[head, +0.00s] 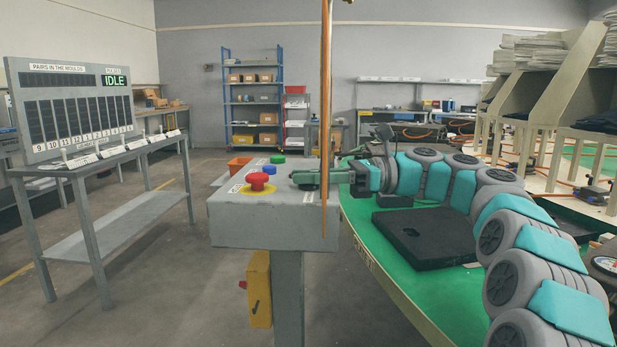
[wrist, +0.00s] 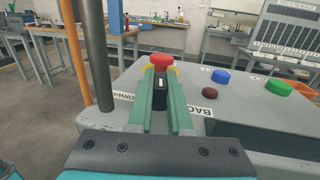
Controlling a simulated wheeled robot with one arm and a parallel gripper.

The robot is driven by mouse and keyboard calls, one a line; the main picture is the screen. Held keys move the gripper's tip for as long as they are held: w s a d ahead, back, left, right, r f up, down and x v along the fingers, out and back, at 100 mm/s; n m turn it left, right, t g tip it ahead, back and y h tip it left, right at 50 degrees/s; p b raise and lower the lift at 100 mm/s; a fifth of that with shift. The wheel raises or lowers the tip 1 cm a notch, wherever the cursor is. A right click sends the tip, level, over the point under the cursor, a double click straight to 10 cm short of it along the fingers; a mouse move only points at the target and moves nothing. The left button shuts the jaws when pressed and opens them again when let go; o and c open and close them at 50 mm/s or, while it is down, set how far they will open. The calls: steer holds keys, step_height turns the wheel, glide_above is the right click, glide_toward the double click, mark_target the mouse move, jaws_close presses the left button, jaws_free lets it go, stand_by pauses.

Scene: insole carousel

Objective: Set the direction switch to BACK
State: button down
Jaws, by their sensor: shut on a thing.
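The direction switch (wrist: 160,92) is a black knob with a white mark on its top, on the grey control box (head: 262,225). My gripper (head: 305,178) reaches in from the right over the box. In the wrist view, its green fingers (wrist: 160,80) are shut on the knob, one on each side. The BACK label (wrist: 194,110) lies right of the fingers and the FORWARD label (wrist: 137,92) left, both upside down. The fingers hide much of the knob. I cannot tell which label it points to. In the head view the knob is hidden by my gripper.
The box also carries a red mushroom button (head: 258,181) on yellow, a blue button (head: 269,169), a green button (head: 278,159) and a dark red button (wrist: 209,92). The board (head: 75,105) reads IDLE. The green carousel (head: 390,270) lies right.

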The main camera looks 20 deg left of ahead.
steer(key=shift+n+g+h, duration=0.3)
steer(key=shift+n+g, duration=0.1)
steer(key=shift+g, duration=0.2)
steer(key=c, duration=0.8)
jaws_free()
steer(key=shift+c, duration=0.2)
